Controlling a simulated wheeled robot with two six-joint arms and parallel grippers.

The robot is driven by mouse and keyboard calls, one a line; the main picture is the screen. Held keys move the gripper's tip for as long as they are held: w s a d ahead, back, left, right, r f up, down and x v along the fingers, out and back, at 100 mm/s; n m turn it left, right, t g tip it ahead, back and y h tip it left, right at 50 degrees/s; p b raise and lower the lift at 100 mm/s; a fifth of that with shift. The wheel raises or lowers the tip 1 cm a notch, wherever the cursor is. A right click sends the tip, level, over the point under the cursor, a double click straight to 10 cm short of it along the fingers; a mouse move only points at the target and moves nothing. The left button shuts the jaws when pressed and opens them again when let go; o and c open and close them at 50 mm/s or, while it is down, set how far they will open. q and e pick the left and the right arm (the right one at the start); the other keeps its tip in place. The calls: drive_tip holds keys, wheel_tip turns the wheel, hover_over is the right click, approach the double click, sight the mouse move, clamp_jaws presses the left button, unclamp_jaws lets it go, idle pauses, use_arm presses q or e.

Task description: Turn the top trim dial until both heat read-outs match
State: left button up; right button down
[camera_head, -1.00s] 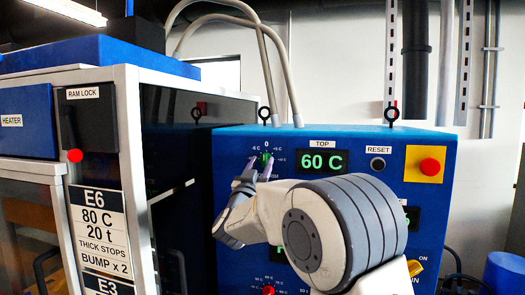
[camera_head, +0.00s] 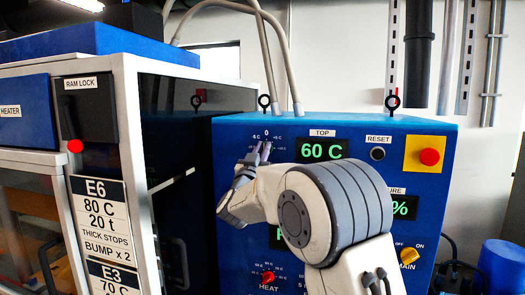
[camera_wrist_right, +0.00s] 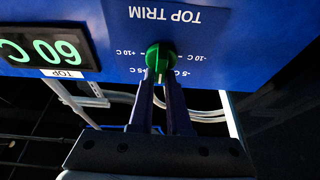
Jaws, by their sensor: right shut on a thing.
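The green top trim dial (camera_wrist_right: 159,57) shows in the right wrist view, upside down, under the printed words TOP TRIM. My right gripper (camera_wrist_right: 160,82) is shut on it, one finger on each side. In the head view the right gripper (camera_head: 261,152) reaches the scale at the panel's upper left, and its fingers hide most of the dial. The scale's 0 shows above the fingers. The top read-out (camera_head: 322,150) shows 60 C in green. A second read-out (camera_head: 276,236) lower down is mostly hidden behind my right arm, its value unreadable. My left gripper is not in view.
The blue control panel (camera_head: 235,142) also carries a RESET button (camera_head: 377,154), a red button on a yellow plate (camera_head: 429,157), a partly hidden pressure read-out (camera_head: 404,207) and a red HEAT knob (camera_head: 268,278). A metal-framed press (camera_head: 128,150) stands close on the left.

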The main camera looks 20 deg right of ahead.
drive_tip(key=m+g+h+b, duration=0.1)
drive_tip(key=m+g+b, duration=0.1)
drive_tip(key=m, duration=0.3)
drive_tip(key=m+g+h+b, duration=0.1)
drive_tip(key=m+g+b, duration=0.1)
drive_tip(key=m, duration=0.3)
drive_tip(key=m+g+h+b, duration=0.1)
drive_tip(key=m+g+b, duration=0.1)
drive_tip(key=m, duration=0.3)
drive_tip(key=shift+s+d+f, duration=0.15)
drive_tip(key=m+g, duration=0.1)
drive_tip(key=m, duration=0.3)
drive_tip(key=shift+d+m+g, duration=0.1)
drive_tip(key=shift+m+g, duration=0.3)
drive_tip(key=shift+f+m+g+y, duration=0.2)
drive_tip(key=shift+m+g+y, duration=0.2)
drive_tip(key=shift+m, duration=0.7)
drive_tip(key=c, duration=0.9)
unclamp_jaws()
drive_tip(key=shift+s, duration=0.1)
